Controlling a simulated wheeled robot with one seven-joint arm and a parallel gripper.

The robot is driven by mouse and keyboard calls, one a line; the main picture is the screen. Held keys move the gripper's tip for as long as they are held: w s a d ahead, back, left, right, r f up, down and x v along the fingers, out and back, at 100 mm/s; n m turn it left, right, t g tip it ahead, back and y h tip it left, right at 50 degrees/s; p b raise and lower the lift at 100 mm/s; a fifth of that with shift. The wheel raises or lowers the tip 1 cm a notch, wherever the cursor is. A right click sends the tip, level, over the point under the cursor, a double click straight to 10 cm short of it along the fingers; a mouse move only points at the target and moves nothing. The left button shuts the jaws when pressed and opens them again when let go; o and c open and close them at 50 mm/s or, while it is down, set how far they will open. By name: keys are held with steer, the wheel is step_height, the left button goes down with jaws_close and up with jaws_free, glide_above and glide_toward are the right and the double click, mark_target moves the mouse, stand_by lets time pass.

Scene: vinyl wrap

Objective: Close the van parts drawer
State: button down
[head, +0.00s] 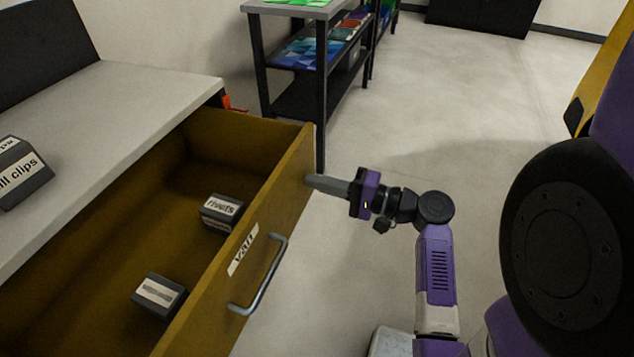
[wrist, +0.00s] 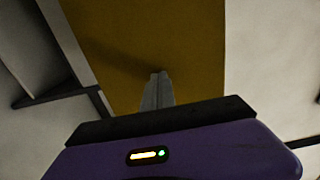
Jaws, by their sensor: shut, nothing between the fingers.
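The van parts drawer (head: 283,196) is yellow and stands pulled far out from under a grey worktop in the head view. Its front carries a label reading "van" (head: 243,250) and a silver bar handle (head: 262,283). Inside lie a dark box labelled "rivets" (head: 221,212) and another dark box (head: 159,296) with a pale top. My gripper (head: 310,182) is shut and empty, its fingertips at the drawer front's outer face near the far top corner. In the wrist view the shut fingers (wrist: 158,78) point at the yellow front (wrist: 190,40); contact is hard to tell.
The grey worktop (head: 110,110) above the drawer holds a dark box labelled "clips" (head: 20,172). A black shelf rack (head: 300,60) stands beyond the drawer's far end. The floor (head: 455,120) to the right of the rack is clear.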

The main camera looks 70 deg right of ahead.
steer(key=shift+w, duration=0.3)
steer(key=w, duration=2.3)
steer(key=shift+w+b, duration=0.25)
steer(key=shift+b, duration=0.05)
steer(key=shift+w+a+r, duration=0.1)
steer(key=shift+w+r, duration=0.05)
steer(key=shift+w, duration=0.15)
